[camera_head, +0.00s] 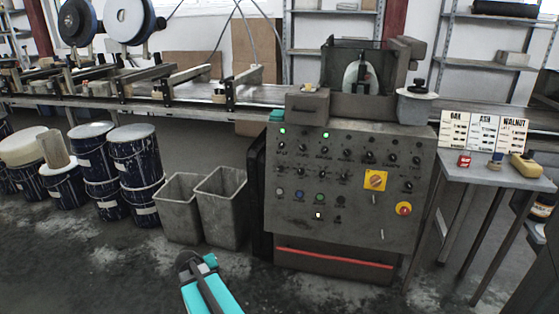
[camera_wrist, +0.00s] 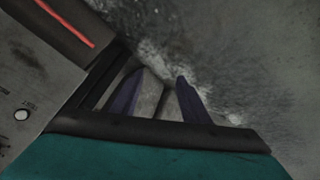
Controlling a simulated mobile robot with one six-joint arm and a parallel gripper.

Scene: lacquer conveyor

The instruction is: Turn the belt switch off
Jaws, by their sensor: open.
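The grey control panel (camera_head: 345,235) stands upright in the middle of the head view. It carries rows of small black knobs, coloured buttons and green lamps. A rotary switch with a red knob on a yellow plate (camera_head: 375,180) is at right. A red mushroom button on a yellow ring (camera_head: 404,208) is below it. The labels are too small to read, so I cannot tell which control is the belt switch. My gripper (camera_wrist: 158,78) is open and empty over the floor in the wrist view. In the head view my teal wrist is low, in front and left of the panel.
Two grey bins (camera_head: 222,205) stand left of the panel, with dark paint buckets (camera_head: 136,155) further left. A conveyor (camera_head: 180,92) runs behind. A small side table (camera_head: 490,172) with sample cards stands at right. The floor in front is clear.

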